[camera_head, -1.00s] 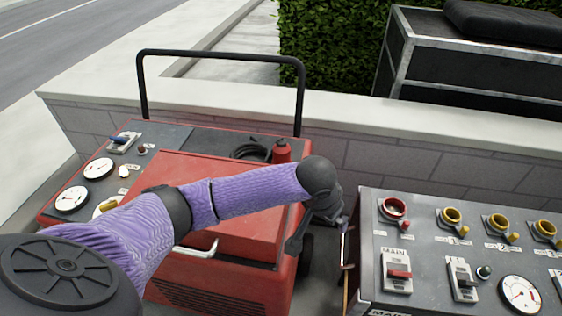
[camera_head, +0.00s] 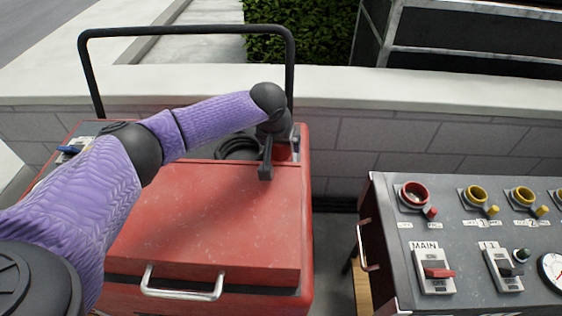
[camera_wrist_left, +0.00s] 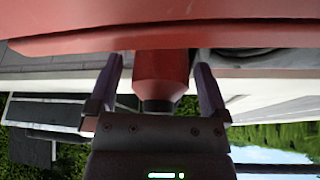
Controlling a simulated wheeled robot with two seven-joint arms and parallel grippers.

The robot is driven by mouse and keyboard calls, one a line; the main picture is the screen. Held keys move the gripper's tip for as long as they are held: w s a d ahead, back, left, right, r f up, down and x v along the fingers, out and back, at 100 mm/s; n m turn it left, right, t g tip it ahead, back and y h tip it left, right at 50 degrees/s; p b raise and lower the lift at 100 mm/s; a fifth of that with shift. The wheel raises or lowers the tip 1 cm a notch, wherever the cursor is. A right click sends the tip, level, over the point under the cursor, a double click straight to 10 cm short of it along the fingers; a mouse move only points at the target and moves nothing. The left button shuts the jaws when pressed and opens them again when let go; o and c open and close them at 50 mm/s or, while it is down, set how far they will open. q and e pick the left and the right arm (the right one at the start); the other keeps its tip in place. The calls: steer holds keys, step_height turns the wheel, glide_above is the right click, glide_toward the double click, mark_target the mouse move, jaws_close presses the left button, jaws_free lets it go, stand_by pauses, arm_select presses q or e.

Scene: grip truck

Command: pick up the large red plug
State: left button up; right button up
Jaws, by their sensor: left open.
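The large red plug (camera_wrist_left: 162,70) shows in the left wrist view as a red body with a dark narrow end, near the red machine. My left gripper (camera_wrist_left: 159,63) is open, with one finger on each side of the plug and gaps between the fingers and it. In the head view my left gripper (camera_head: 267,168) is over the back right corner of the red machine (camera_head: 205,215), and the wrist hides most or all of the plug there. My right gripper is not in view.
A black coiled cable (camera_head: 237,147) lies left of my gripper on the machine. A black tube handle (camera_head: 185,32) rises behind it. A grey control box (camera_head: 450,235) with sockets and switches stands at the right, across a gap. A low block wall (camera_head: 345,145) runs behind.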

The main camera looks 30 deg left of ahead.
arm_select(q)
steer(key=shift+w+f, duration=0.1)
steer(key=shift+f, duration=0.05)
jaws_close()
stand_by(0.4)
